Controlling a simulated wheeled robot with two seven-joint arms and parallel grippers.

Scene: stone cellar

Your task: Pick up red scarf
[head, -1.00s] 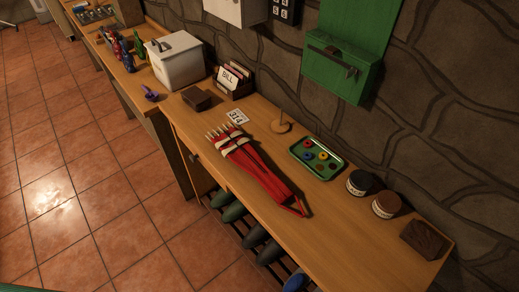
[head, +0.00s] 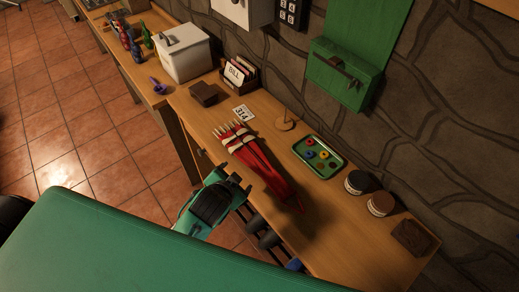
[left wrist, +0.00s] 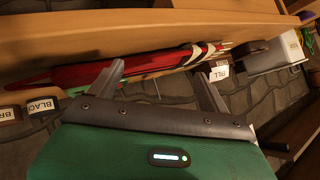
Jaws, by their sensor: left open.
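The red scarf (head: 262,167), with pale stripes and a fringe at its far end, lies folded lengthwise on the wooden table (head: 335,235). In the left wrist view the scarf (left wrist: 100,72) shows along the table edge, beyond my fingers. My left gripper (head: 243,187) is in front of the table's near edge, beside the scarf and apart from it. In the left wrist view its two fingers (left wrist: 157,88) are spread wide with nothing between them. My right gripper is not in view.
A green tray (head: 336,172) with small coloured pieces, two jars (head: 380,203) and a dark brown block (head: 413,237) stand right of the scarf. Bottles lie beneath the table.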

